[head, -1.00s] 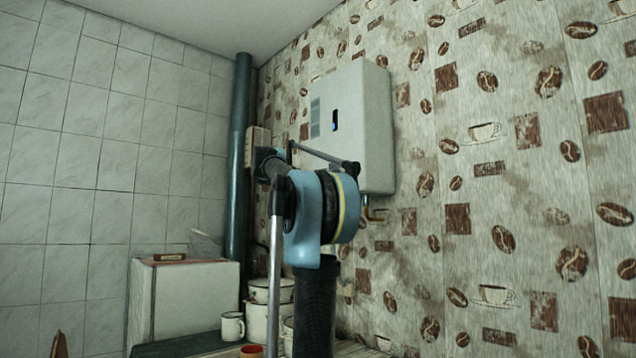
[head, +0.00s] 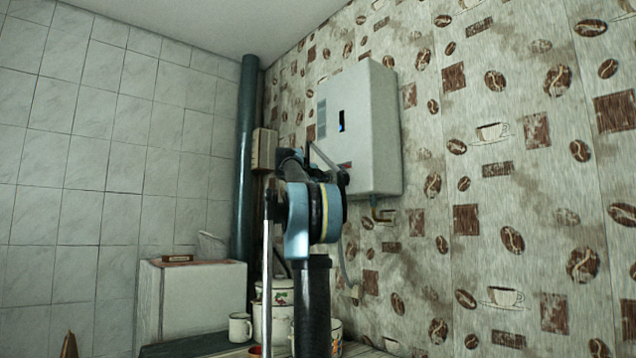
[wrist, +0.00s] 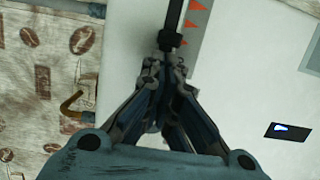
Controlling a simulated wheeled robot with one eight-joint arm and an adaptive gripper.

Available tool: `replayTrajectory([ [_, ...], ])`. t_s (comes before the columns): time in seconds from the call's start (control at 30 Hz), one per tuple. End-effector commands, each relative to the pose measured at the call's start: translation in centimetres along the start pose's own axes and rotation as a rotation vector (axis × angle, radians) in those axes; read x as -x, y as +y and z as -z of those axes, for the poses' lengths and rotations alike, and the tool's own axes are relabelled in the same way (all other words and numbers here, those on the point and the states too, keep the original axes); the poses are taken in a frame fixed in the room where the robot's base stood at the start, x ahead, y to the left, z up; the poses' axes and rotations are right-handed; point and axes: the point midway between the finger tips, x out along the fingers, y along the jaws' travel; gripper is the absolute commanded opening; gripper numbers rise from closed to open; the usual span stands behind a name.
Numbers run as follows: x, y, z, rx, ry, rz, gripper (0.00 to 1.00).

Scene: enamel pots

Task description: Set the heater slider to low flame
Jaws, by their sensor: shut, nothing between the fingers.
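The white heater (head: 374,130) hangs on the patterned wall in the head view. In the wrist view its pale casing (wrist: 240,90) fills much of the picture. A grey strip with orange triangles (wrist: 193,25) shows at the top there. Beside the strip is a dark bar with a thicker black piece (wrist: 170,40), which looks like the slider. My gripper (wrist: 165,68) is shut and empty, with its fingertips just below that black piece. I cannot tell whether they touch it. In the head view my arm hides the gripper.
A small lit display (wrist: 291,131) is on the heater. A brass pipe (head: 377,212) comes out below it. A dark green vertical pipe (head: 246,160) and a beige box (head: 263,150) stand to its left. A white mug (head: 240,327) and pots (head: 279,292) are below.

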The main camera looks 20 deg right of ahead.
Motion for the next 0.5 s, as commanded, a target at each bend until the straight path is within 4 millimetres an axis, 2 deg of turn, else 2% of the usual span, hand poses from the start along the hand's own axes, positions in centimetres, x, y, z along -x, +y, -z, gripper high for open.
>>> replayTrajectory([
  [0.17, -0.98, 0.00, -0.03, 0.000, -0.001, 0.000, 0.00],
  [0.5, -1.06, 0.00, -0.04, 0.000, -0.001, 0.000, 0.00],
])
